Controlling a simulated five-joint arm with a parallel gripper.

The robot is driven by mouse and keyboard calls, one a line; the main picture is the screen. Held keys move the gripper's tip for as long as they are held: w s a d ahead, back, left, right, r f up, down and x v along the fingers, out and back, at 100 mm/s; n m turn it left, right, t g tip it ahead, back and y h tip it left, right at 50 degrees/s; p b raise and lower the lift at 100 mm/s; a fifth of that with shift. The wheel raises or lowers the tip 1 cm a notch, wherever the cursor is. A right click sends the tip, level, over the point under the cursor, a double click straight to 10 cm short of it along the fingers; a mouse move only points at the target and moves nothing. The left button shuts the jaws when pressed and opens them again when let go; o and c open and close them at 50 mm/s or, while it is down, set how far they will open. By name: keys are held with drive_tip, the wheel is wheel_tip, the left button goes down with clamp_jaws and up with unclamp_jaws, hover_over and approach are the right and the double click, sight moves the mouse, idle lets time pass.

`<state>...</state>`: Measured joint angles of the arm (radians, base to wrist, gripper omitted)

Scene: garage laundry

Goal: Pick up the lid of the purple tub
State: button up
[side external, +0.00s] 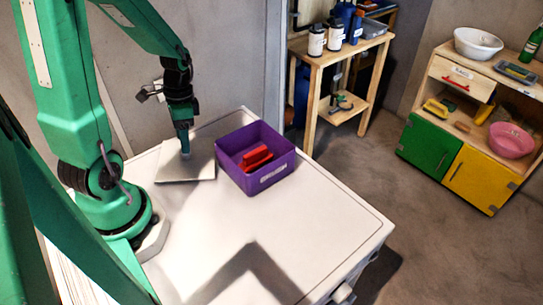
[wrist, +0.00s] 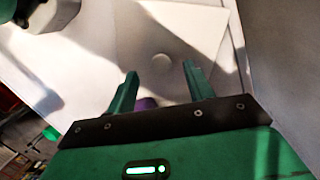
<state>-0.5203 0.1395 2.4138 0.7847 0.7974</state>
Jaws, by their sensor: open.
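The purple tub (side external: 258,178) stands open on the white worktop, with a label on its front and a red object (side external: 256,158) inside. A pale, flat square lid (side external: 200,172) lies on the worktop just left of the tub, apart from it. In the wrist view the lid (wrist: 200,30) has a small round pale knob (wrist: 161,61) on it. My gripper (side external: 185,150) points down over the lid. Its two fingers (wrist: 159,70) are open, with the knob in view between their tips. I cannot tell how high the tips are above the lid. A bit of purple shows near one finger.
The white worktop (side external: 290,225) is clear in front and to the right. A grey wall is close behind. A wooden shelf stand (side external: 340,55) with bottles and a toy-like cabinet (side external: 470,120) stand on the floor beyond, away from the worktop.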

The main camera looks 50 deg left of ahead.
sight(186, 156)
drive_tip(key=shift+s+d+f, duration=0.1)
drive_tip(key=shift+s+f, duration=0.1)
drive_tip(key=shift+f, duration=0.6)
drive_tip(key=shift+s+f, duration=0.15)
drive_tip(key=shift+f, duration=0.65)
drive_tip(key=shift+c, duration=0.2)
drive_tip(key=c, duration=1)
